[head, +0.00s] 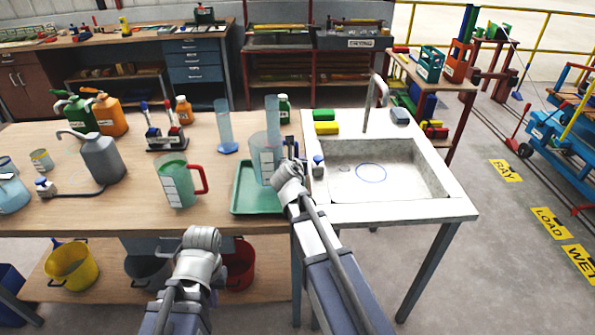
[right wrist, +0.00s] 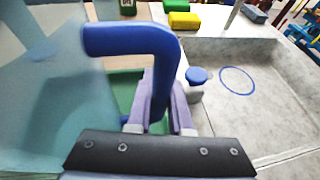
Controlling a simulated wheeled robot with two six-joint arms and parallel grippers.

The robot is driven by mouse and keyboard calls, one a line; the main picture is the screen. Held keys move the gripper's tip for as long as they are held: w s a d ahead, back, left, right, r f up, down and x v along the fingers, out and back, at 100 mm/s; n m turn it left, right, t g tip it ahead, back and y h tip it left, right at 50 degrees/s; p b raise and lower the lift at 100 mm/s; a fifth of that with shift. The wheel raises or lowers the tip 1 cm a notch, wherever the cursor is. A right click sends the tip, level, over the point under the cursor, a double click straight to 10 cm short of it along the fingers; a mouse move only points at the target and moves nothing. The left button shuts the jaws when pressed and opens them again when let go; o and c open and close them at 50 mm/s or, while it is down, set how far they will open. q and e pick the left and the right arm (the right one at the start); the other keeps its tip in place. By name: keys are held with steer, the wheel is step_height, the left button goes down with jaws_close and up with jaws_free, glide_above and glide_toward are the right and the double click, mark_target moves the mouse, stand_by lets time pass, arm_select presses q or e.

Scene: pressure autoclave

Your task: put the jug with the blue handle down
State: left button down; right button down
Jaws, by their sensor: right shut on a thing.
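The jug with the blue handle (head: 262,158) is a clear, bluish jug. It appears upright over the right part of the green tray (head: 247,208); I cannot tell whether its base touches the tray. My right gripper (head: 291,165) is shut on its blue handle (right wrist: 138,42), which stands between the fingers in the right wrist view. The clear jug body (right wrist: 45,105) fills the left of that view. My left gripper (head: 203,240) is in front of the table's front edge, away from the jug; its fingers are hidden.
A green jug with a red handle (head: 178,182) stands left of the tray. A blue-based cylinder (head: 226,130) stands behind. The sink (head: 385,175) with a small blue-capped bottle (head: 318,166) on its left rim is close on the right. The tray's left part is bare.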

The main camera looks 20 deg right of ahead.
mark_target(276, 159)
steer(key=shift+f+b, duration=1.75)
steer(key=shift+f, duration=0.05)
steer(key=shift+f, duration=0.2)
steer(key=c, duration=0.8)
jaws_free()
steer(key=shift+r, duration=0.15)
steer(key=shift+s+r, duration=0.2)
steer(key=shift+r, duration=0.05)
steer(key=p+v, duration=0.4)
steer(key=v, duration=0.7)
steer(key=shift+s+a+r+p, duration=0.1)
steer(key=shift+s+a+p, duration=0.1)
steer(key=shift+a+p, duration=0.1)
